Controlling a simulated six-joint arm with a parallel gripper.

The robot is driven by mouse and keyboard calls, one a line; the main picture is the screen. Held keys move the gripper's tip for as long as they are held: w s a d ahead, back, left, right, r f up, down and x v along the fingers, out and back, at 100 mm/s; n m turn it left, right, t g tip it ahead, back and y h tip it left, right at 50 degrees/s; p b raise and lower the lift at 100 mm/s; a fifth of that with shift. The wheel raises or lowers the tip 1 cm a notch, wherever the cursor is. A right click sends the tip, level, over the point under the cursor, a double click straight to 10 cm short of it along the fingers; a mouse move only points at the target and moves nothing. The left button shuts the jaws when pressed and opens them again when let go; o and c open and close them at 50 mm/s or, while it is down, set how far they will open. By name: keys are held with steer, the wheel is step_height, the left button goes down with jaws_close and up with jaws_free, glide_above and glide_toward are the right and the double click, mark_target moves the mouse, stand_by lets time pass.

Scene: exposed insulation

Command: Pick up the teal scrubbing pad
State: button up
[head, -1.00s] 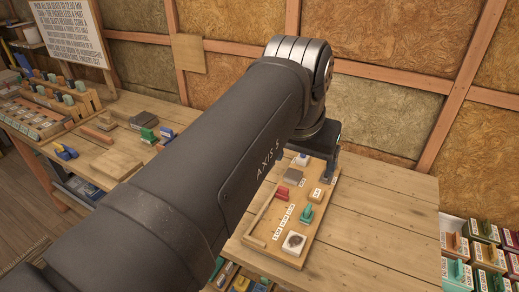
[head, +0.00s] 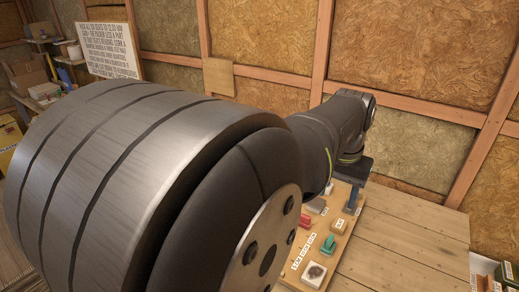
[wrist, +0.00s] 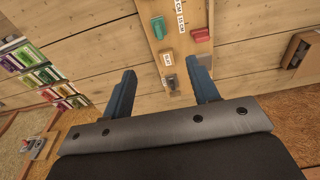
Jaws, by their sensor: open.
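The teal pad (head: 328,245) lies on a wooden board on the workbench, towards the board's front right. It also shows in the wrist view (wrist: 158,27) near the top, beyond my fingertips. My gripper (wrist: 162,68) is open, with its two blue fingers apart and nothing held between them. In the head view my gripper (head: 352,200) is over the far right end of the board, beyond the teal pad. My arm hides much of the bench and part of the board in the head view.
The board (head: 345,230) also bears a red block (wrist: 200,35), a tan labelled block (wrist: 167,59), a grey piece (wrist: 171,82) and a white block with a dark top (head: 314,273). Bare bench (head: 405,240) lies right of the board. Coloured boxes (wrist: 40,70) stand beyond the bench edge.

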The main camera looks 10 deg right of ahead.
glide_above(331, 238)
step_height(331, 238, down, 4)
steer(key=f, duration=0.1)
steer(key=shift+g+y, duration=0.4)
steer(key=f, duration=1.1)
steer(key=shift+w+a+f, duration=0.1)
steer(key=shift+a+f, duration=0.15)
steer(key=shift+a, duration=0.15)
steer(key=shift+d+f, duration=0.15)
steer(key=shift+f, duration=1.15)
steer(key=shift+d+f, duration=0.15)
steer(key=shift+f, duration=1.15)
steer(key=c, duration=1)
steer(key=shift+c, duration=0.2)
steer(key=shift+r, duration=0.15)
step_height(331, 238, up, 4)
steer(key=shift+f, duration=0.1)
steer(key=s+d+r, duration=0.3)
steer(key=s+r, duration=0.4)
steer(key=s, duration=0.4)
steer(key=shift+s+d, duration=0.15)
steer(key=shift+s, duration=0.1)
